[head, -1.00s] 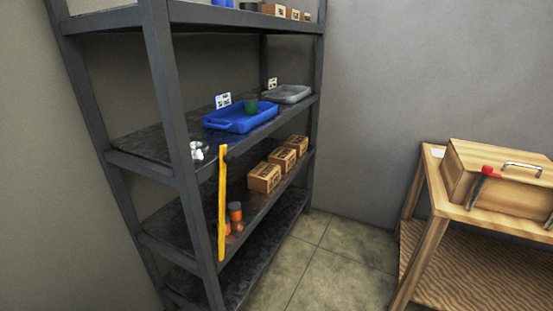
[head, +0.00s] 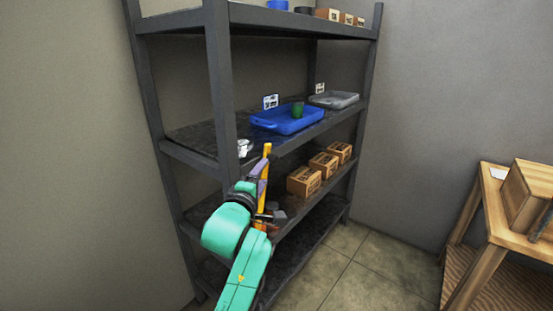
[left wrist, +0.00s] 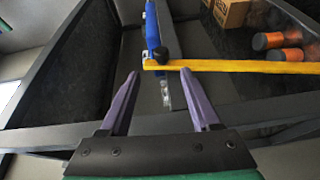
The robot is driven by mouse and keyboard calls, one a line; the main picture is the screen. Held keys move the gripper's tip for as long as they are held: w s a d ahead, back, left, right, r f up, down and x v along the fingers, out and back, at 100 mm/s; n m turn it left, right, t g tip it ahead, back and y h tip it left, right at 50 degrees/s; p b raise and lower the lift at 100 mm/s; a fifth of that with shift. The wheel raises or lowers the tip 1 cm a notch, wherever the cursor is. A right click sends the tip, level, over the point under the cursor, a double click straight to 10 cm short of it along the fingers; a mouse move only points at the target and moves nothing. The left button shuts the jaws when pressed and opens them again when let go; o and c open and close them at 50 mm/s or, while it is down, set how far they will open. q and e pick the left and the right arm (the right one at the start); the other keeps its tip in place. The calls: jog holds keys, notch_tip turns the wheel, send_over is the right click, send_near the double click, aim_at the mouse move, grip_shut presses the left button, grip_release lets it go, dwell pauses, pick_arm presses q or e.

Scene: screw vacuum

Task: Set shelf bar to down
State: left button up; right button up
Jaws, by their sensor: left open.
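The yellow shelf bar (head: 266,153) stands upright at the front edge of the shelf rack in the head view, partly hidden behind my left arm. In the left wrist view the bar (left wrist: 245,66) runs across the picture, with a black knob (left wrist: 161,54) near its left end. My left gripper (left wrist: 159,74) is open, with its purple fingertips just short of the bar near the knob end. It holds nothing; I cannot tell whether a fingertip touches the bar. In the head view the left gripper (head: 261,178) overlaps the bar's upper part. My right gripper is out of view.
The dark shelf rack (head: 218,90) carries a blue tray (head: 285,122) with a green cup, a grey tray (head: 335,99) and cardboard boxes (head: 304,181). Orange-and-black items (left wrist: 268,41) lie behind the bar. A wooden table (head: 497,215) stands at right, with clear floor between.

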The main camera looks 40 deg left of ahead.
pick_arm(q)
jog(key=p+x, duration=0.2)
jog(key=x, duration=1.2)
jog(key=shift+w, duration=0.1)
grip_shut()
jog(key=shift+f, duration=0.1)
dwell(0.6)
